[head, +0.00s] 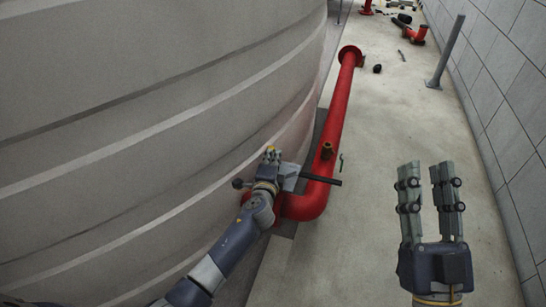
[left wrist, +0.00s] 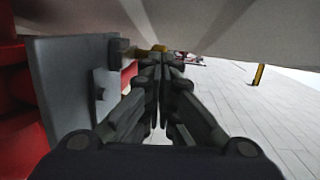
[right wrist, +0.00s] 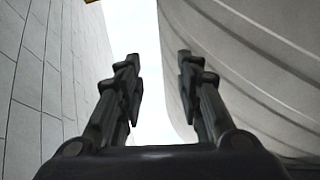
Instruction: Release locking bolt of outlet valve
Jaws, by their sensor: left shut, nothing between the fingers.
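The outlet valve (head: 289,176) is a grey block on the red pipe beside the tank, with a black bar handle (head: 321,179) sticking out to the right. My left gripper (head: 270,158) is at the valve's left side, shut and empty. In the left wrist view, the shut fingers (left wrist: 160,72) are just right of the valve's grey plate (left wrist: 65,90). A small dark stub (left wrist: 100,84) stands out from this plate; I cannot tell whether it is the locking bolt. My right gripper (head: 429,190) is open and empty above the floor, also showing in the right wrist view (right wrist: 157,65).
The large grey tank (head: 150,110) fills the left side, close to my left arm. The red pipe (head: 337,105) runs away along the floor. A grey post (head: 447,50) stands near the tiled wall (head: 500,80). Red fittings (head: 417,35) lie farther back.

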